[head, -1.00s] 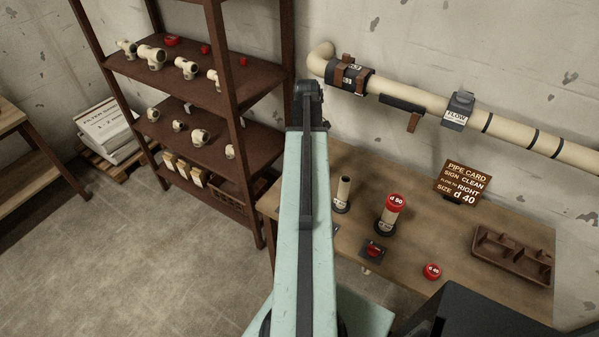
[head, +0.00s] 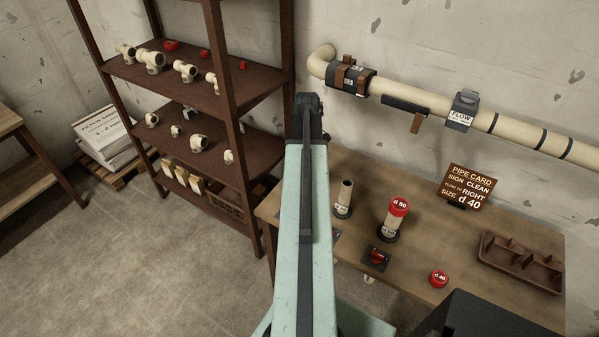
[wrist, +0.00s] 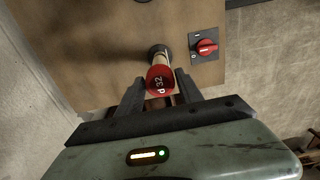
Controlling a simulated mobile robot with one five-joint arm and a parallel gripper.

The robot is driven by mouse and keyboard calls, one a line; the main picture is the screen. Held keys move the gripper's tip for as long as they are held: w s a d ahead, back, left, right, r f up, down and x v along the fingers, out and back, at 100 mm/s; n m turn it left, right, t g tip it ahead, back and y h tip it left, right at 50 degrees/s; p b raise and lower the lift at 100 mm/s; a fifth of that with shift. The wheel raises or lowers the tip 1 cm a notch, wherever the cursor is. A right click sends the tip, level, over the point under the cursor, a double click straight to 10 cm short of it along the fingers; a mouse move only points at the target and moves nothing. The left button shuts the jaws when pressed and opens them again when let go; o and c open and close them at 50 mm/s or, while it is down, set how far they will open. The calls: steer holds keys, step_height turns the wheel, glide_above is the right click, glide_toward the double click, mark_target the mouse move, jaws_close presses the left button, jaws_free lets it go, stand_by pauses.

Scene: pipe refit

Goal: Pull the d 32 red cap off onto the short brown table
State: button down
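The red d 32 cap (wrist: 160,80) sits on the end of a cream pipe stub (wrist: 160,56) in the wrist view. My gripper (wrist: 160,82) has one finger on each side of the cap, with what look like narrow gaps, so it seems open around it. In the head view my arm hides this cap, its stub and my gripper's fingers. A brown wooden table (head: 500,225) stands along the wall at the right; its top also shows in the wrist view (wrist: 110,60). I cannot tell whether it is the short one.
On the table stand an open stub (head: 344,194), a stub with a red d 50 cap (head: 398,207), a red rotary switch (head: 377,257), a loose red d 40 cap (head: 438,278), a brown tray (head: 520,264) and a sign (head: 469,187). A brown shelf (head: 260,95) stands at left.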

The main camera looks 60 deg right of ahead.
steer(key=shift+r+p, duration=2.05)
steer(key=shift+f, duration=0.1)
